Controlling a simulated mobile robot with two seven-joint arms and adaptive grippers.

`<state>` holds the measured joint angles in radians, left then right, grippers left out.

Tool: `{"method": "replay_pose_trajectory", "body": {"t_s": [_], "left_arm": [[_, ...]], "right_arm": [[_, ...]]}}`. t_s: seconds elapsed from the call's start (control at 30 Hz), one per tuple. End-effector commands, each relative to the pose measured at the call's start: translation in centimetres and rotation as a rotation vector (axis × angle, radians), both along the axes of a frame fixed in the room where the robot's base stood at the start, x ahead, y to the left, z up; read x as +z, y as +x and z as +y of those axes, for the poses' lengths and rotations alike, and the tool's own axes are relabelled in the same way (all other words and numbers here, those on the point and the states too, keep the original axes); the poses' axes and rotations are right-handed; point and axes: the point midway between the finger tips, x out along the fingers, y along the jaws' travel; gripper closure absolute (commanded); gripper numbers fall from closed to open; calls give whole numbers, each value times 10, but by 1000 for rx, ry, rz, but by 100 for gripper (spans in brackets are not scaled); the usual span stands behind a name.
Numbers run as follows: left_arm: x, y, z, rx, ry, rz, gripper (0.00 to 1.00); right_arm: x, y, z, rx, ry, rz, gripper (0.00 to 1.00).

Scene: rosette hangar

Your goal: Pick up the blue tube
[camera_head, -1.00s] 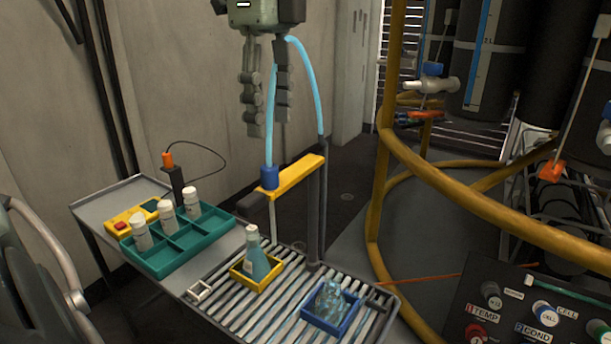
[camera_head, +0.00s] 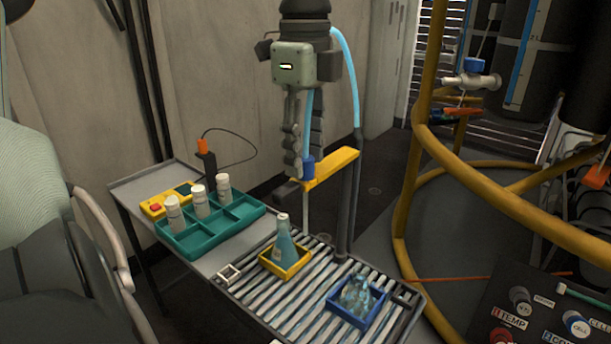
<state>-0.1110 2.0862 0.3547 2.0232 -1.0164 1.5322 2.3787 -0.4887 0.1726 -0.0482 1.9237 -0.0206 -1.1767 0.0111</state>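The blue tube (camera_head: 354,80) is a light-blue hose. It arches behind my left gripper and comes down to a dark blue collar (camera_head: 308,166) on the yellow arm (camera_head: 331,168) of a stand. My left gripper (camera_head: 306,164) points down with its two dark fingers apart. The tube's lower stretch shows in the gap between the fingers, just above the collar. The left finger's tip overlaps the collar's left edge in the picture. I cannot tell whether the fingers touch the tube. My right gripper is not in view.
Below, a slatted bench (camera_head: 258,300) carries a flask (camera_head: 284,245) in a yellow tray (camera_head: 272,268) and a blue tray (camera_head: 340,312) with a clear object. A teal rack (camera_head: 190,248) with white-capped bottles stands left. Yellow pipe rails (camera_head: 405,190) rise at right.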

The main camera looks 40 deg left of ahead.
Motion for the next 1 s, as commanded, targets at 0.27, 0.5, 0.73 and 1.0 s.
{"method": "replay_pose_trajectory", "body": {"t_s": [0.27, 0.5, 0.73, 1.0], "left_arm": [[0, 0, 0, 0, 0, 0, 95], [1, 0, 0, 0, 0, -1, 96], [15, 1, 0, 1, 3, -1, 96], [62, 1, 0, 1, 3, -5, 96]], "right_arm": [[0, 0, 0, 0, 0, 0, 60], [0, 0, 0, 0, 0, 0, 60], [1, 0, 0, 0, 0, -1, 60], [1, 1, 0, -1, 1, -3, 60]]}}
